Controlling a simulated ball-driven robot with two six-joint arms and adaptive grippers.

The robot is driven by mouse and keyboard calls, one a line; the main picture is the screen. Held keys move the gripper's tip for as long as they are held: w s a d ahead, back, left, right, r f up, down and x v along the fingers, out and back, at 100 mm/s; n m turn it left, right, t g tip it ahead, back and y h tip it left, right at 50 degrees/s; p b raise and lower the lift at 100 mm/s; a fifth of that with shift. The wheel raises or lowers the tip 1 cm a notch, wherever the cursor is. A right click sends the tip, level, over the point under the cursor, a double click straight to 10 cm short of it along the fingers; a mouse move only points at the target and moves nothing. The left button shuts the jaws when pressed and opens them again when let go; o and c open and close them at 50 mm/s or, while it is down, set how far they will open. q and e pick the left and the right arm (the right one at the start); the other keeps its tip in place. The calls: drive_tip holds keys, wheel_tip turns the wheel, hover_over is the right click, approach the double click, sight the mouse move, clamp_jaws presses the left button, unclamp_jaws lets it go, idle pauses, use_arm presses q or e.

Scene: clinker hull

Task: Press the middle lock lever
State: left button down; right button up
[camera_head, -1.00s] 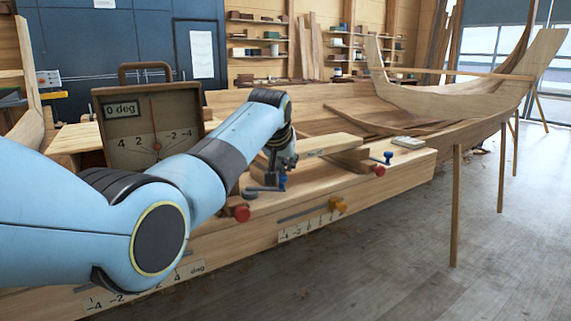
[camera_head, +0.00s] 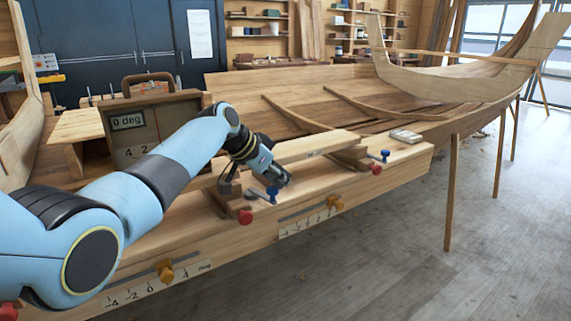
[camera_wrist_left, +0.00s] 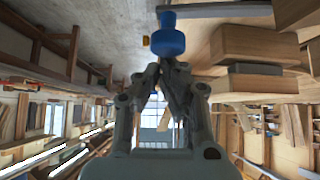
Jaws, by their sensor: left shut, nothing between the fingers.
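The middle lock lever is a dark bar with a blue knob (camera_head: 272,194), near the wooden block with the red knob on the bench's front edge. My left gripper (camera_head: 281,180) is shut and empty, right by the blue knob and tilted down to the right. In the left wrist view the same blue knob (camera_wrist_left: 166,40) lies just beyond the closed fingertips (camera_wrist_left: 168,64). I cannot tell whether they touch. Another blue-knobbed lever (camera_head: 384,156) sits at the right block. My right gripper is not in view.
Red knobs (camera_head: 245,217) and orange sliders (camera_head: 335,203) stick out along the front beam above angle scales. A boxed gauge reading "0 deg" (camera_head: 128,122) stands behind my left arm. A long plank (camera_head: 318,145) lies behind the gripper. The floor to the right is clear.

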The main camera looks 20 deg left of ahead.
use_arm(q)
drive_tip(key=shift+s+a+m+g+h, duration=0.2)
drive_tip(key=shift+s+m, duration=0.15)
drive_tip(key=shift+s, duration=0.15)
drive_tip(key=shift+s+a+m+g+h, duration=0.1)
drive_tip(key=shift+s+a+m+h, duration=0.1)
drive_tip(key=shift+s+m, duration=0.25)
drive_tip(key=shift+s+f, duration=0.1)
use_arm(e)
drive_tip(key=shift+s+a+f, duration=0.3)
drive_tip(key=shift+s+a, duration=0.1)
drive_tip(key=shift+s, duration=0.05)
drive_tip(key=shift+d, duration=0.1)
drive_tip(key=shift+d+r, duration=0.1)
